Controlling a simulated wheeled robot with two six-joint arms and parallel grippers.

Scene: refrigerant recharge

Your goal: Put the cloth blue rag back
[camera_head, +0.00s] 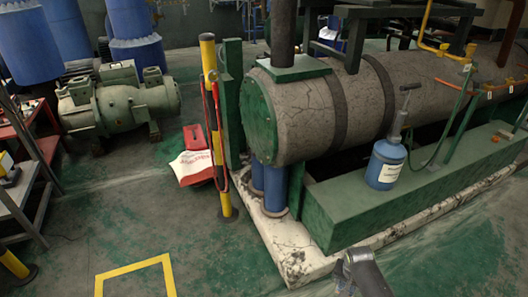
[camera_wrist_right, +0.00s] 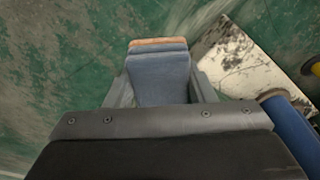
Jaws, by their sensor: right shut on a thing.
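The cloth blue rag (camera_wrist_right: 158,78), folded with an orange edge at its far end, shows in the right wrist view. My right gripper (camera_wrist_right: 161,90) is shut on it, with one grey finger on each side. The rag hangs over the green floor. In the head view, part of my right arm (camera_head: 365,272) shows at the bottom, right of centre; the rag cannot be made out clearly there. My left gripper is not in view.
A green machine base (camera_head: 400,205) carries a large cylindrical tank (camera_head: 320,110) and a blue bottle (camera_head: 386,163). A yellow-black post (camera_head: 225,190) and a red box with a white bag (camera_head: 192,166) stand left of it. A metal shelf (camera_head: 25,195) is far left. Floor between is clear.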

